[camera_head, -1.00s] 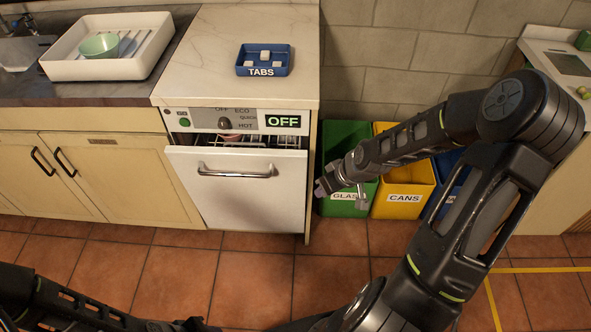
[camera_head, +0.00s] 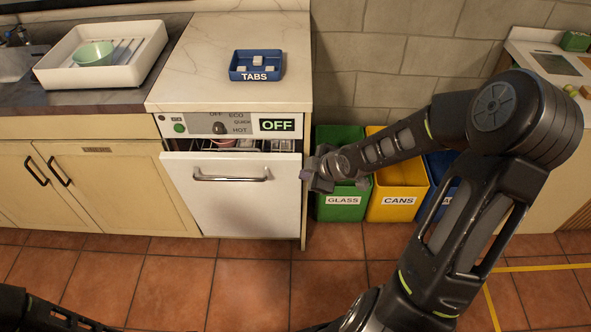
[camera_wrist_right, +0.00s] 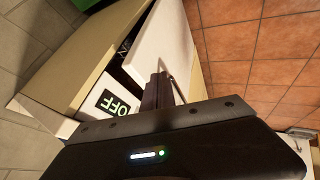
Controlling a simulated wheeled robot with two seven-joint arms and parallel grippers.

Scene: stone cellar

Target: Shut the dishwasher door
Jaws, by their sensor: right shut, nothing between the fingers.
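The white dishwasher door (camera_head: 235,205) is ajar, its top edge tilted out from the control panel (camera_head: 218,124). A narrow gap shows part of the rack inside. The door has a metal bar handle (camera_head: 230,178). My right gripper (camera_head: 316,178) is shut and empty, close to the door's right edge in the head view; contact cannot be told. In the right wrist view, the shut fingers (camera_wrist_right: 157,92) overlap the door (camera_wrist_right: 168,45), with the OFF display (camera_wrist_right: 112,103) beside them. My left gripper is out of view.
A blue TABS tray (camera_head: 255,66) is on the counter above the dishwasher. A white tray with a green bowl (camera_head: 94,53) stands left of it. Green (camera_head: 341,208), yellow (camera_head: 397,204) and blue bins stand right of the dishwasher, below my right arm. The tiled floor in front is clear.

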